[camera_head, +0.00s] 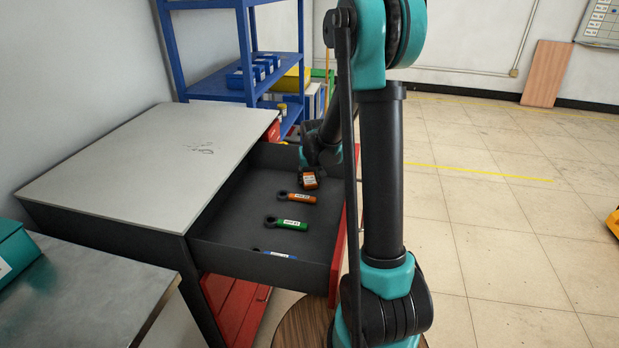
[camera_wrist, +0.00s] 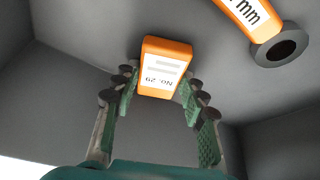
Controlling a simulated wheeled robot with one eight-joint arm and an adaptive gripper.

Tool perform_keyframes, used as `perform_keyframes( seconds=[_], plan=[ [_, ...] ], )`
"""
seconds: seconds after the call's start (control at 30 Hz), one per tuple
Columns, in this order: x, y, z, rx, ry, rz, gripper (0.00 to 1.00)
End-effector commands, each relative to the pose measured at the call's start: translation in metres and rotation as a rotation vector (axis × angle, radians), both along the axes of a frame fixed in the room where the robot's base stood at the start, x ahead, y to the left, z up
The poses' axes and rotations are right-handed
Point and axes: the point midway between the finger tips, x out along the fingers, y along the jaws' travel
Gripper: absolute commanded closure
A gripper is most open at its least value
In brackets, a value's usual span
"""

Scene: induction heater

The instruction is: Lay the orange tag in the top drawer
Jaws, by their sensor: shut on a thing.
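The orange tag (camera_wrist: 166,68) has a white label reading "No. 29". My gripper (camera_wrist: 160,92) is shut on it, with the green finger pads on either side. In the head view the tag (camera_head: 309,183) is at the tip of my gripper (camera_head: 308,173), inside the open top drawer (camera_head: 240,208) near its far right corner. I cannot tell whether the tag touches the drawer floor. My arm hides part of the drawer's red front.
In the drawer lie an orange-handled ring tool (camera_head: 296,197), a green one (camera_head: 287,222) and a blue one (camera_head: 275,254). The orange tool (camera_wrist: 252,18) is close to the tag. The drawer floor to the left is clear. The grey cabinet top (camera_head: 140,165) is bare except for a mark.

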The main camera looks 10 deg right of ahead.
Motion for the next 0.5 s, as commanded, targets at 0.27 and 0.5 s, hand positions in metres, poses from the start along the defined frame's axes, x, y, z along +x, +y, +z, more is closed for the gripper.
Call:
perform_keyframes(
  seconds=[0.27,0.5],
  plan=[
    [0.0,0.0,-0.0024,0.0,0.0,0.0,0.41],
    [0.0,0.0,-0.0023,0.0,0.0,0.0,0.37]
  ],
)
